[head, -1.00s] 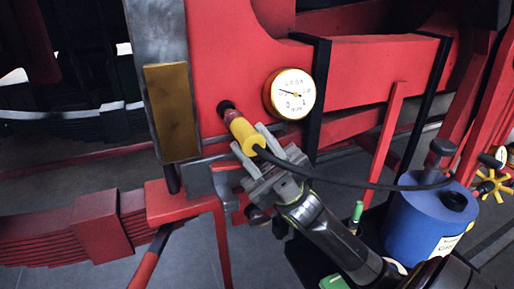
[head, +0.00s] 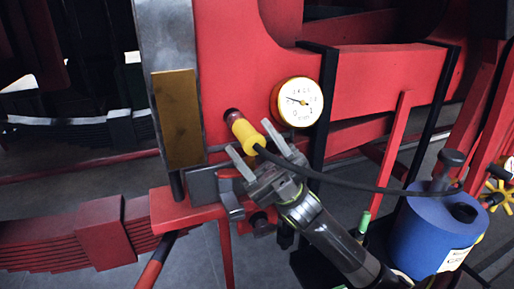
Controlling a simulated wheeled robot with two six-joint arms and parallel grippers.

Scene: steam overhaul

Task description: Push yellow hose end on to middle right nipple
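The yellow hose end (head: 245,133) sits at a short reddish-brown nipple (head: 232,116) on the red frame plate, in line with it and touching it as far as I can see. How far it is pushed on I cannot tell. A black hose (head: 340,184) runs from its rear to the right, towards the blue container. My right gripper (head: 251,141) is open, with one finger on each side of the hose end's rear and visible gaps to it. My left gripper is not in view.
A round gauge (head: 297,101) is mounted just right of the hose end. A blue container (head: 432,232) stands at lower right. A brass plate (head: 178,118) on a grey post and a red leaf spring (head: 70,236) are at left.

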